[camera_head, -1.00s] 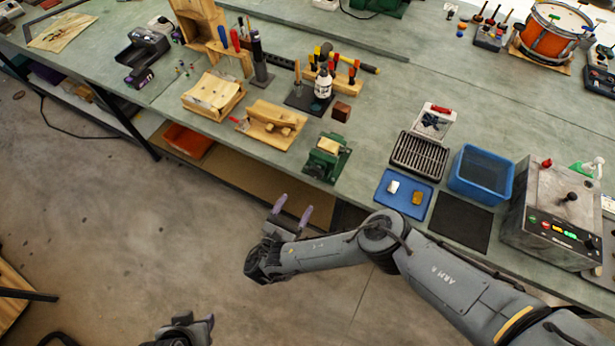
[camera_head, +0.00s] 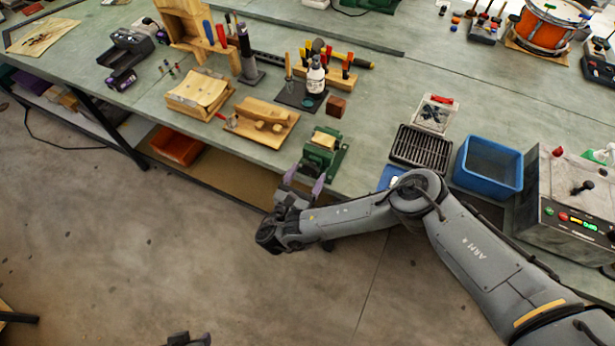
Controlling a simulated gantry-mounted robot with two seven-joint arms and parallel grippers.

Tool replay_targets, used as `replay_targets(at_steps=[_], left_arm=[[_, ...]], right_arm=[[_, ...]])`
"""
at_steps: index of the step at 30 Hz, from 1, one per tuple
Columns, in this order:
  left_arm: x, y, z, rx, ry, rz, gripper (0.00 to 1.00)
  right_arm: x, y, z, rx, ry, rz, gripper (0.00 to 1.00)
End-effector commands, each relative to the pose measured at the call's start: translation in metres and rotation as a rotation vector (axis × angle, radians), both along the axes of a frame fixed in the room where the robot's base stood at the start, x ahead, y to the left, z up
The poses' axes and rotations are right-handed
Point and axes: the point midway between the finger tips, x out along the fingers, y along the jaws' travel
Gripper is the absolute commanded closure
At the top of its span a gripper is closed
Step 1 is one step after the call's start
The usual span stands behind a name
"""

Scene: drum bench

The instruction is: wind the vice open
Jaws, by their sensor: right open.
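The green vice (camera_head: 322,152) stands at the front edge of the bench, with a pale block or jaw piece on its top. Its front and any winding handle are too small or hidden by my gripper to make out. My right gripper (camera_head: 304,180) is open, just in front of and below the vice at the bench edge, its two purple fingers pointing up toward it. I cannot tell whether a finger touches the vice. My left gripper (camera_head: 188,340) only just shows at the bottom edge, and its fingers are not clear.
My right forearm passes over the blue tray (camera_head: 388,177).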

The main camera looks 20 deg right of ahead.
Motion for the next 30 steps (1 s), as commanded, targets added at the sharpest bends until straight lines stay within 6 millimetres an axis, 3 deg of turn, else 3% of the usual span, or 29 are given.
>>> replay_targets(at_steps=[14,24,30], left_arm=[[0.0003,-0.0014,-0.0006,-0.006,-0.002,0.004,0.57],[0.0001,0.0011,-0.0008,0.005,-0.003,-0.003,0.57],[0.0001,0.0015,0.0005,0.006,-0.002,-0.004,0.57]], right_arm=[[0.0063,-0.0064,0.0000,0.000,0.000,0.001,0.23],[0.0062,-0.0063,-0.0001,0.001,0.001,0.001,0.75],[0.0060,-0.0061,0.0004,-0.006,0.007,0.001,0.77]])
